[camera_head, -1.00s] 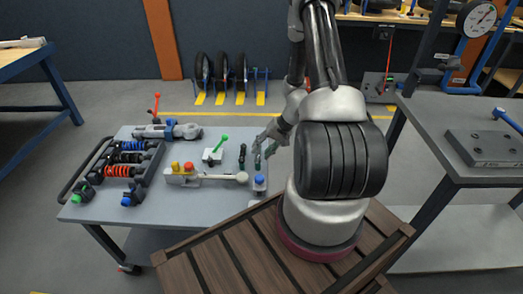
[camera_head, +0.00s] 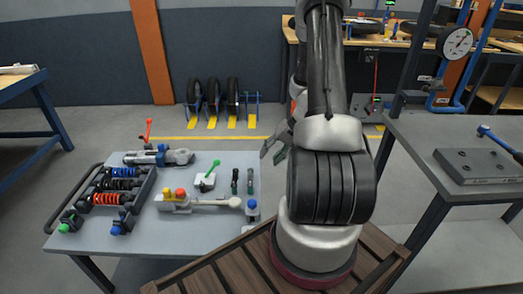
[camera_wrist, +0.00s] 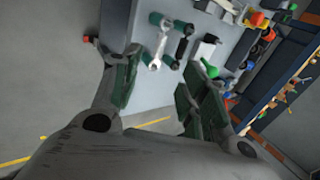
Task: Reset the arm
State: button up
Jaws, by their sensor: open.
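My gripper (camera_head: 276,147) is open and empty in the head view, raised beyond the right edge of the grey work table (camera_head: 210,233). The wrist view shows its two green-padded fingers (camera_wrist: 152,92) spread apart, with nothing between them but floor and the table beyond. My arm stands upright on the right of the head view and hides part of the background.
The table holds a rack with coil-over shocks (camera_head: 112,195), a green-handled clamp (camera_head: 205,180), a fixture with red and yellow knobs (camera_head: 177,198) and two small dark tools (camera_head: 242,181). Wheels (camera_head: 213,95) stand behind. A shelf unit (camera_head: 440,130) stands close on the right.

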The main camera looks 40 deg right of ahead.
jog(key=s+a+r+m+g, duration=0.25)
jog(key=s+r, duration=0.25)
jog(key=s, duration=0.3)
jog(key=s+a+r+n+t+h, duration=0.1)
jog(key=s+a+r+n+h, duration=0.1)
jog(key=r, duration=0.7)
jog(key=s+a+r+n+t+h, duration=0.1)
jog(key=s+a+r+n, duration=0.3)
jog(key=r, duration=0.6)
jog(key=s+a+r+n+t+h, duration=0.1)
jog(key=s+a+r+n+h, duration=0.1)
jog(key=s+r, duration=0.3)
notch_tip(320, 180, up, 4)
jog(key=shift+a+r+n+h, duration=0.25)
jog(key=shift+a+n+h, duration=0.05)
jog(key=shift+a+n, duration=0.35)
jog(key=shift+s, duration=0.1)
